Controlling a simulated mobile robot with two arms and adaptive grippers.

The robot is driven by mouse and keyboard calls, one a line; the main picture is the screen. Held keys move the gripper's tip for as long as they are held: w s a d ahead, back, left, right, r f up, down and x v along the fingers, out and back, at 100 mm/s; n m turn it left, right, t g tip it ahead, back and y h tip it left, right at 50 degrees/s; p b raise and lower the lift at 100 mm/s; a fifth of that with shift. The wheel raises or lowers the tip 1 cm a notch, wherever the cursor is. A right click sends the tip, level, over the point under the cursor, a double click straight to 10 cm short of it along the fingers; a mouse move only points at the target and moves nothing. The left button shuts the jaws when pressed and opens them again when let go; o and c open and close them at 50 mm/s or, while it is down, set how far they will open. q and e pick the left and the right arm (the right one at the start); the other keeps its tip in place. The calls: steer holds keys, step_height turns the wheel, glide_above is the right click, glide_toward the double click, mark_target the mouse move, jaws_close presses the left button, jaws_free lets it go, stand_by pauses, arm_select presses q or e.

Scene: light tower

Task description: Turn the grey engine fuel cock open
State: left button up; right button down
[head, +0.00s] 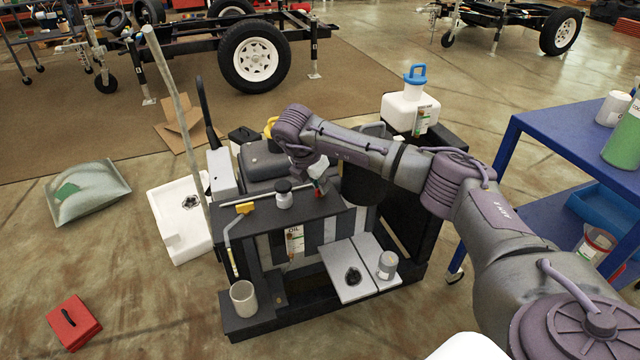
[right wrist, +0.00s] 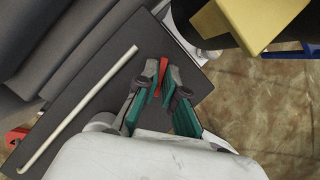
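My right gripper (head: 318,178) reaches down from the right arm over the right part of the engine unit's dark top plate (head: 335,206). In the right wrist view its two fingertips (right wrist: 160,78) are close together, on either side of a narrow red lever (right wrist: 163,76), and look closed on it. A bit of the same red shows under the gripper in the head view. I cannot make out a grey cock body; the gripper covers that spot. My left gripper is not in view.
A pale rod (right wrist: 76,110) lies beside the fingers on the dark plate. A white can with a blue cap (head: 412,100) is behind the arm. A blue shelf (head: 508,145) stands at the right.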

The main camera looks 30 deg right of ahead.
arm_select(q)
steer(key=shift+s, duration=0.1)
arm_select(e)
steer(key=shift+s+n+t+y+p, duration=0.1)
steer(key=shift+n+t+y+p, duration=0.2)
steer(key=shift+n, duration=0.9)
steer(key=shift+d+n+t, duration=0.1)
steer(key=shift+n+t, duration=0.2)
steer(key=shift+n, duration=0.5)
steer(key=n+y, duration=0.1)
steer(key=n, duration=0.1)
steer(key=shift+n+t, duration=0.4)
steer(key=n+y, duration=0.1)
steer(key=n, duration=0.2)
steer(key=shift+d+t, duration=0.1)
steer(key=shift+t, duration=0.2)
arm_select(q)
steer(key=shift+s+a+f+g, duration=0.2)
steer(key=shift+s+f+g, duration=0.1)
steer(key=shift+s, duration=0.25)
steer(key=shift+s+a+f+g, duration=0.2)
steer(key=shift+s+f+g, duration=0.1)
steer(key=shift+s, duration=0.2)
arm_select(e)
steer(key=shift+s+n+y, duration=0.1)
steer(key=shift+n+y, duration=0.2)
steer(key=shift+n, duration=0.6)
steer(key=c, duration=1.3)
jaws_free()
